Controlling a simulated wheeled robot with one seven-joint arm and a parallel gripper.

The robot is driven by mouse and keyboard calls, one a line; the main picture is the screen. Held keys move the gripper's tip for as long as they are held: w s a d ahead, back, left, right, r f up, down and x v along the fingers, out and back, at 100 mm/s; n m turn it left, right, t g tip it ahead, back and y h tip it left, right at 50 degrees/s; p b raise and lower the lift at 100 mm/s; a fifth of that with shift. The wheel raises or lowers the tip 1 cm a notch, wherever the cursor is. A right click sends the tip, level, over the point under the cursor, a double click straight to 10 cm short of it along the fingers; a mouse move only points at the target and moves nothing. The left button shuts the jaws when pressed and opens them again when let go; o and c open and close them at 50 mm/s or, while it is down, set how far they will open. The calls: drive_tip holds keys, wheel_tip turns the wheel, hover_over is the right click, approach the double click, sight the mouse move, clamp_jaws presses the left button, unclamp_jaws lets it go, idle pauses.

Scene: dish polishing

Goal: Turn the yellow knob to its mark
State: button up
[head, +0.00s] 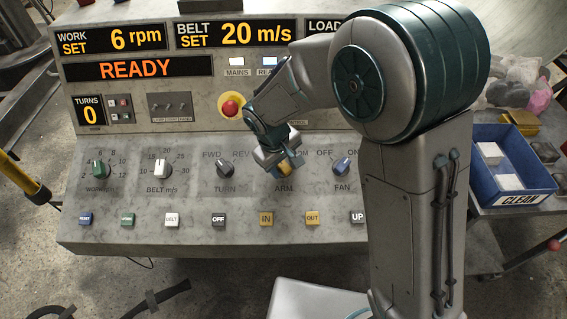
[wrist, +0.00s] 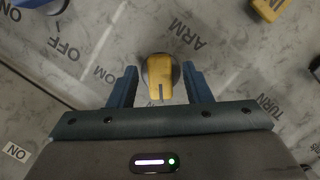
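The yellow knob (wrist: 160,72) is on the grey console, with the word ARM printed near it. In the wrist view it lies between the two blue fingers of my gripper (wrist: 160,84), with a small gap on each side. A dark pointer line on the knob faces my palm in that view. In the head view the knob (head: 285,169) is mostly hidden by my gripper (head: 279,162), which reaches down to it. A label ending in "OM" shows beside it; the rest is covered. I cannot make out the knob's mark.
A dark TURN knob (head: 226,169) and a blue FAN knob (head: 342,166) flank it. Several push buttons, including the yellow IN button (head: 266,219), sit below. A red emergency button (head: 231,107) is above left. A blue bin (head: 478,176) stands at right.

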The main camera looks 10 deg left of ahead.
drive_tip(key=v, duration=1.3)
drive_tip(key=shift+r+b, duration=0.4)
drive_tip(key=s+d+r+m, duration=0.1)
drive_tip(key=d+m, duration=0.2)
drive_tip(key=d, duration=0.6)
drive_tip(key=s+d+r+m, duration=0.2)
drive_tip(key=d, duration=0.6)
drive_tip(key=s+d+f+m+t+y, duration=0.1)
drive_tip(key=s+d+f+m, duration=0.1)
drive_tip(key=s+d+m, duration=0.3)
drive_tip(key=s+d, duration=0.3)
drive_tip(key=d, duration=0.3)
drive_tip(key=shift+s+f+m+y, duration=0.15)
drive_tip(key=shift+f+m+y, duration=0.05)
drive_tip(key=shift+m+y, duration=0.1)
drive_tip(key=shift+c, duration=0.4)
